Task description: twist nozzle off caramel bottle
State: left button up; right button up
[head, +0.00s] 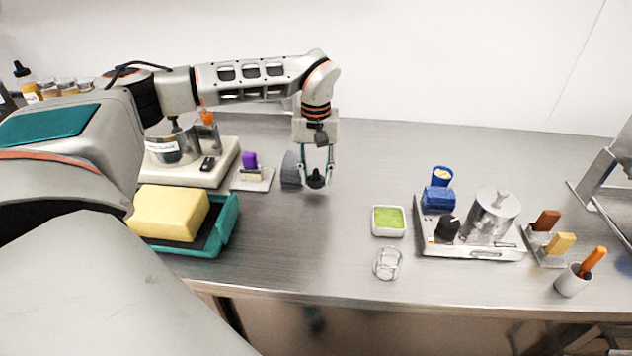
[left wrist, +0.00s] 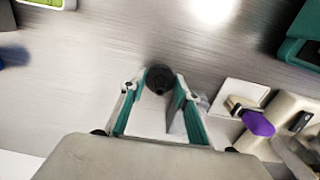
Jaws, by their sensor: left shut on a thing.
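My left gripper (head: 316,170) is shut on a small black nozzle-like piece (head: 316,179), low over the middle of the counter. In the left wrist view the black piece (left wrist: 159,79) looks round, seen from above, between the tips of the left gripper (left wrist: 158,88). No bottle body shows under it, and I cannot tell whether it touches the counter. An amber bottle (head: 29,89) with a black pointed nozzle (head: 20,69) stands at the far back left. I cannot tell whether it is the caramel bottle. My right gripper is not in view.
A grey block (head: 291,169) stands just left of the gripper. A teal tray (head: 228,224) with a yellow block (head: 170,213) is at front left. A green-filled white dish (head: 389,221), clear glass (head: 388,264) and loaded tray (head: 475,249) are right. The counter between is clear.

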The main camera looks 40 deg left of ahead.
pick_arm(q)
notch_tip(320, 180, down, 2)
jog(key=shift+f, duration=0.2)
jog(key=shift+f, duration=0.1)
jog(key=o, duration=1.2)
jog(key=shift+o, duration=0.2)
